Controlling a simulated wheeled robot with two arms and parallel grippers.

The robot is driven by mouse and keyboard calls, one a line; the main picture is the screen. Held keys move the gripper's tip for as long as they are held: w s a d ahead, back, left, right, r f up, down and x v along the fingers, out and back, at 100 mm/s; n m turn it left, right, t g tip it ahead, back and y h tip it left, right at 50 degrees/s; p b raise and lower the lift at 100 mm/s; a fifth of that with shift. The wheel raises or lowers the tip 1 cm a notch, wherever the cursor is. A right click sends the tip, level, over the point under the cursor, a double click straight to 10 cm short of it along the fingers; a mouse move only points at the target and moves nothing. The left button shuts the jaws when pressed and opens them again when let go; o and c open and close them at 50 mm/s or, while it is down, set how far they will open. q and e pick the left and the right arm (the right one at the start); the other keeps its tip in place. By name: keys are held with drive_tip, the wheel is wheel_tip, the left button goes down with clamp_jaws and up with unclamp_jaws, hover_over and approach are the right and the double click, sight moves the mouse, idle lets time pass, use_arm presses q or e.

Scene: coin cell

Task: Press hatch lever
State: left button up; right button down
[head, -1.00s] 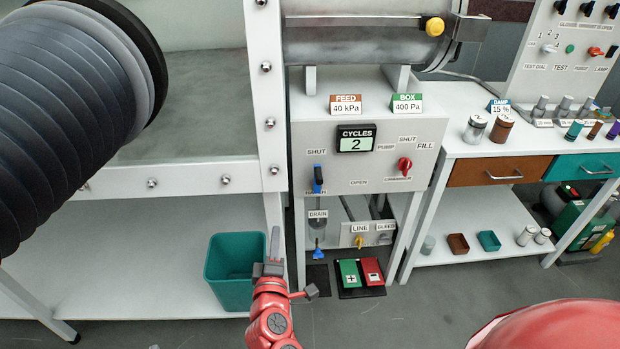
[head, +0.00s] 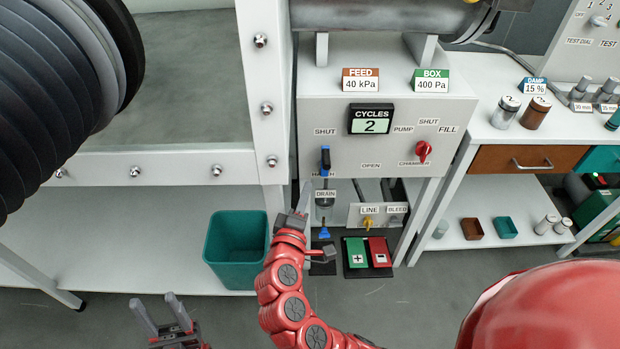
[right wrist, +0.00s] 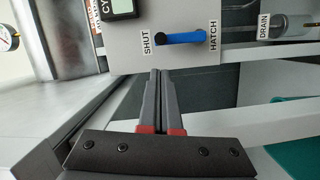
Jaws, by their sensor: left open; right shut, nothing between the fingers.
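The hatch lever (head: 325,160) is a blue handle on the grey front panel, between the SHUT and HATCH labels. In the right wrist view the blue lever (right wrist: 184,38) lies between those labels, just beyond the fingertips. My right gripper (head: 304,190) is shut and empty, below and slightly left of the lever. In the right wrist view the shut fingers (right wrist: 160,75) point at the panel, with a visible gap to the lever. My left gripper (head: 160,302) is open and empty, low at the bottom left.
A red chamber knob (head: 423,151) is right of the lever, below the cycles display (head: 371,119). Below are the drain bottle (head: 324,201), the line valve (head: 368,221) and green (head: 357,252) and red pedals. A teal bin (head: 236,250) stands left of my right arm.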

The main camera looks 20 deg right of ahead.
drive_tip(key=x, duration=0.9)
drive_tip(key=shift+p, duration=0.4)
